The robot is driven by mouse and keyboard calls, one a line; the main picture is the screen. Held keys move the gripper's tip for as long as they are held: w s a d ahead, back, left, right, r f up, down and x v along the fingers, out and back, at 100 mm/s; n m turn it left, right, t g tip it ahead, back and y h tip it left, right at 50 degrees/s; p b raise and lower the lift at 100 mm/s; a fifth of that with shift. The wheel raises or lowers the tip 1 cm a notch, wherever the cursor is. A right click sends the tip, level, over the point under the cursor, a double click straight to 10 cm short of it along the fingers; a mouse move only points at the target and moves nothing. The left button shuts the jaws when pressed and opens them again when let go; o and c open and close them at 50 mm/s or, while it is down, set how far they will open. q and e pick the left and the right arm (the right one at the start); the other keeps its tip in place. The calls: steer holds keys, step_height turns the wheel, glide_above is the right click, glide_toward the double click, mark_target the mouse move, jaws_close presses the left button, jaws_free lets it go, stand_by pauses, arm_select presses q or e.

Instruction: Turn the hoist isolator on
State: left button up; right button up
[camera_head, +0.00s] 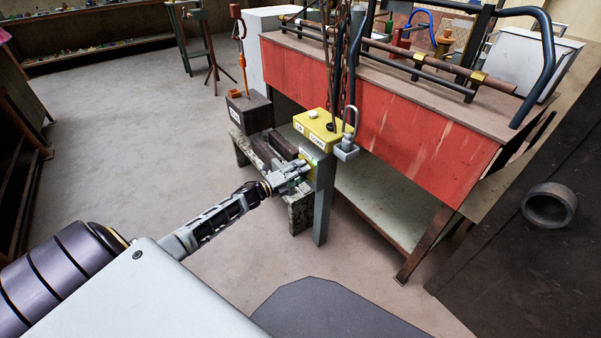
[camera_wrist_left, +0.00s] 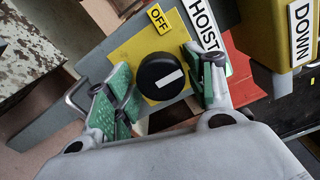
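The hoist isolator is a black round knob (camera_wrist_left: 160,76) with a white bar, on a yellow plate (camera_wrist_left: 128,54). An OFF label (camera_wrist_left: 157,18) sits above the knob and a HOIST label (camera_wrist_left: 203,26) to its upper right. The white bar slants up to the right in the left wrist view. No ON label shows. In the head view my left gripper (camera_head: 293,178) reaches the yellow plate on the grey post (camera_head: 323,205) and hides the knob. Its green-padded fingers are open, one on each side of the knob, with gaps visible. My right gripper is out of view.
A yellow control box (camera_head: 318,131) sits just above on the post, with a DOWN label (camera_wrist_left: 301,32) in the left wrist view. Chains (camera_head: 346,60) and a hook (camera_head: 349,125) hang beside it. A red-fronted bench (camera_head: 400,120) stands behind. Floor at left is clear.

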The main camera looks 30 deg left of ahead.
arm_select(q)
steer(key=shift+o, duration=0.2)
steer(key=v, duration=1.2)
stand_by(0.9)
stand_by(0.7)
